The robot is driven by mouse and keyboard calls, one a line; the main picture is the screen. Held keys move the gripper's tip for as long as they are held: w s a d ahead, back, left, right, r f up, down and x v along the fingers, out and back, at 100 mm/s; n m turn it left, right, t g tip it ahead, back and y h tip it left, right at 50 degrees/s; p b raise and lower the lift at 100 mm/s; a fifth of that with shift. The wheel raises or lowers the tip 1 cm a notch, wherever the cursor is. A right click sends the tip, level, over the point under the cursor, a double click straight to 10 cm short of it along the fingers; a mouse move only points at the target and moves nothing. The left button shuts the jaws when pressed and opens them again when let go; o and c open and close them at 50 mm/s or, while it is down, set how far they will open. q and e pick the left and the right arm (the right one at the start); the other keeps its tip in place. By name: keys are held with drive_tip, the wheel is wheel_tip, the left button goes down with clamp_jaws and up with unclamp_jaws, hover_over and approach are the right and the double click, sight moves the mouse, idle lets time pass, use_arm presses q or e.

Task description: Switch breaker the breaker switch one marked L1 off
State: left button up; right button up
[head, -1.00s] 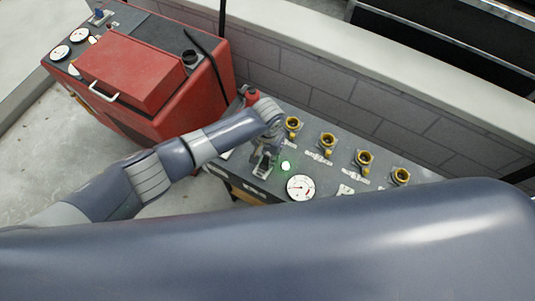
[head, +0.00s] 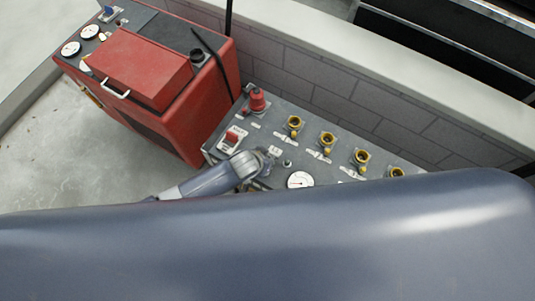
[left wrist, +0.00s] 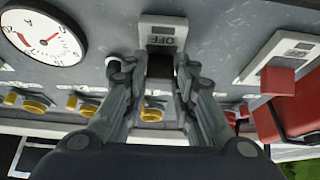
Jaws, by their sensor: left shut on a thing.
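The breaker switch (left wrist: 160,34) shows in the left wrist view as a light plate with a dark slot and a small label, seen upside down. The label seems to read OFF; I cannot make out an L1 mark. My left gripper (left wrist: 157,72) is shut on the switch's dark lever (left wrist: 159,64), a finger on either side. My right gripper is not in view.
A red-levered switch (head: 231,138) and a red knob (head: 257,101) are close by on the panel. A white gauge (head: 300,180), a small lamp (head: 287,163) and several yellow valves lie to the right. A red machine (head: 180,110) stands at the left.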

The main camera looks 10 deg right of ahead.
use_arm(q)
drive_tip(key=shift+s+a+f+t+h, duration=0.2)
drive_tip(key=shift+s+t+h, duration=0.1)
drive_tip(key=shift+t, duration=0.2)
drive_tip(key=shift+r, duration=0.1)
drive_tip(key=o, duration=1.1)
drive_tip(key=shift+c, duration=0.2)
drive_tip(key=v, duration=1.2)
drive_tip(key=shift+a, duration=0.1)
